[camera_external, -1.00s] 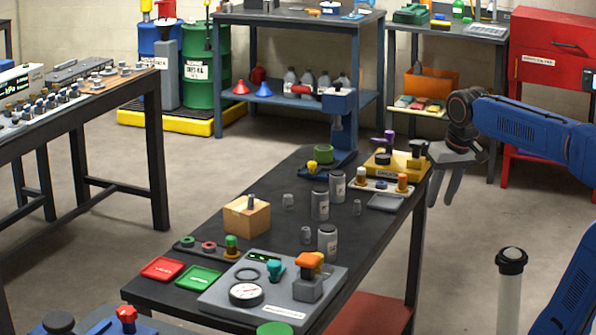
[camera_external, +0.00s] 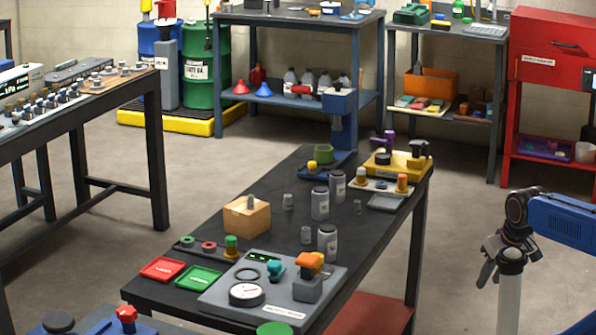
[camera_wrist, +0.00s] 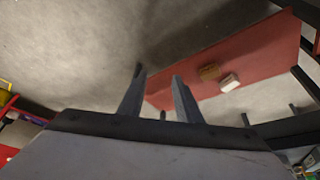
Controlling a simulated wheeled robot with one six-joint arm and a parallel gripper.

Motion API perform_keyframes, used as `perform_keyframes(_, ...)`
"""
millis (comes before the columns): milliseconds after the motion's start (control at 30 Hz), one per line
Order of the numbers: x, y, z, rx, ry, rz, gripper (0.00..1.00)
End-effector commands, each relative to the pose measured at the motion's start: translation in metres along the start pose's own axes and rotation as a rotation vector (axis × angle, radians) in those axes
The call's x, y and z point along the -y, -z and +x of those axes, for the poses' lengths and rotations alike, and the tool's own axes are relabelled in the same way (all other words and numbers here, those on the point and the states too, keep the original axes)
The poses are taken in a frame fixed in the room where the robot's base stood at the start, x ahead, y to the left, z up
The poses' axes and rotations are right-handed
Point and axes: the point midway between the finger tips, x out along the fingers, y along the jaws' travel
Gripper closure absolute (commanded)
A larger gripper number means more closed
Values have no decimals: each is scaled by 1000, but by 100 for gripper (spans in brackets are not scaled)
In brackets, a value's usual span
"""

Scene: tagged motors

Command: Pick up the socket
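I cannot tell which one the task means. My gripper (camera_external: 489,275) hangs beyond the right side of the bench, away from these cylinders and partly hidden behind a pale post. In the wrist view my gripper (camera_wrist: 158,75) has its two fingers apart with nothing between them. No socket shows clearly in the wrist view.
Labelled grey motors (camera_external: 320,204) stand mid-bench beside the wooden block (camera_external: 246,216). A grey fixture plate (camera_external: 225,301) and red (camera_external: 162,269) and green trays (camera_external: 198,279) fill the front. The wrist view shows a red surface (camera_wrist: 270,50) with two small blocks.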

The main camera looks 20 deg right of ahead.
Motion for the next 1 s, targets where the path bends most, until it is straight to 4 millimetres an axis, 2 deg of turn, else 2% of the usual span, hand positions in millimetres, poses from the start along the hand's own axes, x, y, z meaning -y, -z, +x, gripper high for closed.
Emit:
perform_keyframes(67,0,0,0,0,0,0,69)
perform_keyframes(100,0,0,0,0,0,0,59)
perform_keyframes(400,0,2,-1,1,1,-2,59)
perform_keyframes(533,5,17,-9,14,9,-34,59)
perform_keyframes(767,31,87,-44,68,44,-180,59)
perform_keyframes(1000,73,165,-77,129,84,-355,59)
